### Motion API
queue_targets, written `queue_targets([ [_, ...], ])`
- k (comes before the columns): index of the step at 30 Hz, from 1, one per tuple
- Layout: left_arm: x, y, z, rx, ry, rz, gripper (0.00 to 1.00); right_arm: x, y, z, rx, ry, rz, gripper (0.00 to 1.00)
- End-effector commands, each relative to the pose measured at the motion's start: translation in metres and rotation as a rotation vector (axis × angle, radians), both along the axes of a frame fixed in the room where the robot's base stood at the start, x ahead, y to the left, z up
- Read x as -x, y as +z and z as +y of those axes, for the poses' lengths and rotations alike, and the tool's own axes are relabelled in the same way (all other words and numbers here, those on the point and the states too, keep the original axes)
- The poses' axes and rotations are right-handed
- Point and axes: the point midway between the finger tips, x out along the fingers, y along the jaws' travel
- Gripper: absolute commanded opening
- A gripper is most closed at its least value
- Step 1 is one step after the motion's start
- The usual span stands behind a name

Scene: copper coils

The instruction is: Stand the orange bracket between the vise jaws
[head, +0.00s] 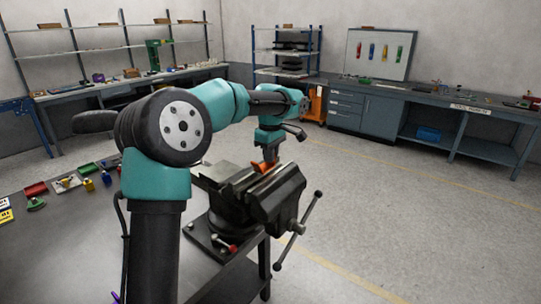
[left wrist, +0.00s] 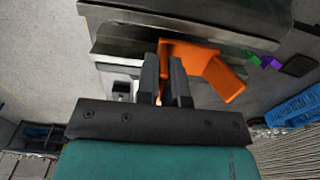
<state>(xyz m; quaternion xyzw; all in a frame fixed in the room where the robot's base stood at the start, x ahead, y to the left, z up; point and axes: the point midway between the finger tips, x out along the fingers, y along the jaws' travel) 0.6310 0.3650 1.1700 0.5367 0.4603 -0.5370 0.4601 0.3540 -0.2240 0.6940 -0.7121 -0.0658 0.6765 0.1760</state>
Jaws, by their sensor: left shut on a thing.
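The orange bracket (head: 262,168) is at the vise jaws in the head view, just under my left gripper (head: 269,157). In the left wrist view, the bracket (left wrist: 225,78) shows an angled flange to the right of the fingers, and part of it lies between them. My left gripper (left wrist: 167,85) is shut on the bracket. The black vise (head: 262,200) is bolted to the bench corner. Its long grey jaw (left wrist: 180,25) runs past the bracket in the left wrist view. How deep the bracket sits between the jaws is hidden. My right gripper is not in view.
A vise handle (head: 299,226) sticks out at the right. A red-tipped tool (head: 230,247) lies by the vise base. Small coloured parts and trays (head: 68,183) lie on the bench at the left. Open floor (head: 400,220) lies to the right of the bench.

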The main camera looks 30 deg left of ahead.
Motion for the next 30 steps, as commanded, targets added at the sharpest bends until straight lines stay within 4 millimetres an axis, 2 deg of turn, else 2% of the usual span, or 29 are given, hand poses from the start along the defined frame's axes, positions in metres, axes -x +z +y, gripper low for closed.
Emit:
queue_targets([
  [30,0.000,-0.015,0.000,0.000,0.000,0.000,0.00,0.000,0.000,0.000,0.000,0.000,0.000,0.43],
])
